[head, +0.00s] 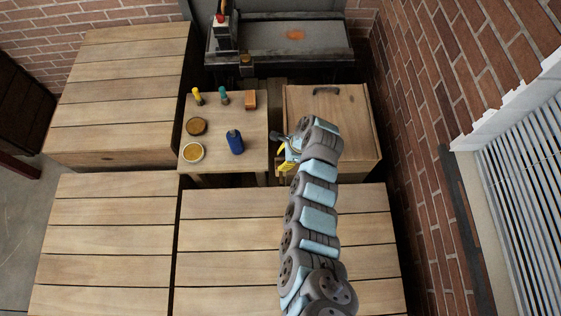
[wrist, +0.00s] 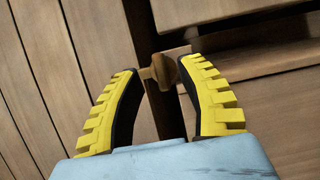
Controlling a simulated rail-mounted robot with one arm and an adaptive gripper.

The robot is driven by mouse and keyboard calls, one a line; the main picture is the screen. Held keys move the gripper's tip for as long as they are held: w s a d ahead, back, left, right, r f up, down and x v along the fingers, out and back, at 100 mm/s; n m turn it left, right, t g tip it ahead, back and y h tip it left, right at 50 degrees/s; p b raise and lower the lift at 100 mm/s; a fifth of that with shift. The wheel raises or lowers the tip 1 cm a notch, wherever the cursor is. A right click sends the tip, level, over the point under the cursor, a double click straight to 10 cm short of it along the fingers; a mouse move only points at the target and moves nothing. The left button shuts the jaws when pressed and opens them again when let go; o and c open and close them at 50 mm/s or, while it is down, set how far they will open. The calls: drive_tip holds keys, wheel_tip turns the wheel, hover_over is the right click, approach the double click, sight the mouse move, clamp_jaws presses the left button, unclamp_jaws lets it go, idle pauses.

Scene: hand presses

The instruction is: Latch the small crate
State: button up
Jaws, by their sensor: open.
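The small crate (head: 315,105) appears to be the wooden box with a dark handle on its lid, right of the small table. Its lid looks closed. My gripper (head: 284,157) is at the crate's front left corner, partly hidden by my arm. In the wrist view, my gripper (wrist: 167,66) is open, with its yellow-backed fingers on either side of a small brown wooden knob or latch piece (wrist: 164,70). The piece lies between the fingertips and is not clamped. Whether a finger touches it, I cannot tell.
The small table (head: 255,165) left of my gripper holds a blue bottle (head: 235,142), a yellow-topped round tin (head: 193,152), a brown disc (head: 196,126), an orange block (head: 250,99) and two handled tools. A press (head: 300,40) stands behind. A brick wall (head: 420,130) bounds the right.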

drive_tip(key=shift+x, duration=0.95)
clamp_jaws()
